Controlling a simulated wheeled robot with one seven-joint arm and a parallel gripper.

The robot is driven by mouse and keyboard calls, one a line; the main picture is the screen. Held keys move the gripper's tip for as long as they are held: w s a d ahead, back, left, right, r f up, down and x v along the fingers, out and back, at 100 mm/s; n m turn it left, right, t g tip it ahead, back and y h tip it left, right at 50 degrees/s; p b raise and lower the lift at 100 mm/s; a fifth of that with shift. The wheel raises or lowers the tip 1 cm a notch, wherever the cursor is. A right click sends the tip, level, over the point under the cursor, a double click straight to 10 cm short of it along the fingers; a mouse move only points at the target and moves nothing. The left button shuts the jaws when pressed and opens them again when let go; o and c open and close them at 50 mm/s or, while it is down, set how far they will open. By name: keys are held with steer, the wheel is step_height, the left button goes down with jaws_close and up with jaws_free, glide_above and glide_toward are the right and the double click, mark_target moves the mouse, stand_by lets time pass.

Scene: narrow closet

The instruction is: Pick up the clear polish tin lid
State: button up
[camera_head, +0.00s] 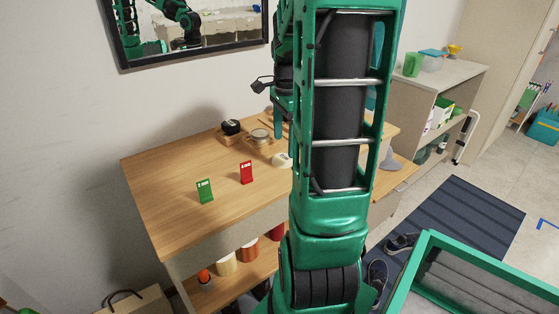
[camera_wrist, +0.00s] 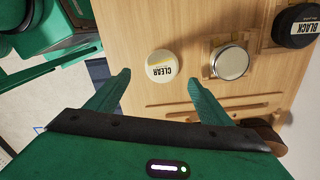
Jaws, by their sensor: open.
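The clear polish tin lid (camera_wrist: 161,66) is a pale cream disc printed "CLEAR", lying flat on the wooden tabletop. In the head view, the lid (camera_head: 281,160) shows just left of my arm. My gripper (camera_wrist: 160,84) is open and empty above the table. In the wrist view, the lid appears between and slightly beyond the fingertips, with no visible contact. A round silver-topped tin (camera_wrist: 229,62) sits in a wooden holder beside the lid. A tin with a black lid marked "BLACK" (camera_wrist: 296,26) stands farther right.
A green tag (camera_head: 204,190) and a red tag (camera_head: 246,172) stand on the table (camera_head: 165,205). Grooved wood lies beside the tins in the wrist view. The table's left part is clear. A mirror (camera_head: 190,30) hangs on the wall behind. A low shelf (camera_head: 440,85) stands at right.

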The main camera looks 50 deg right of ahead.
mark_target(283, 158)
steer(key=shift+w+a+f, duration=0.1)
steer(key=shift+w+f, duration=0.05)
steer(key=shift+f, duration=1.2)
steer(key=shift+w+f, duration=0.15)
steer(key=shift+f, duration=1.15)
steer(key=c, duration=1.1)
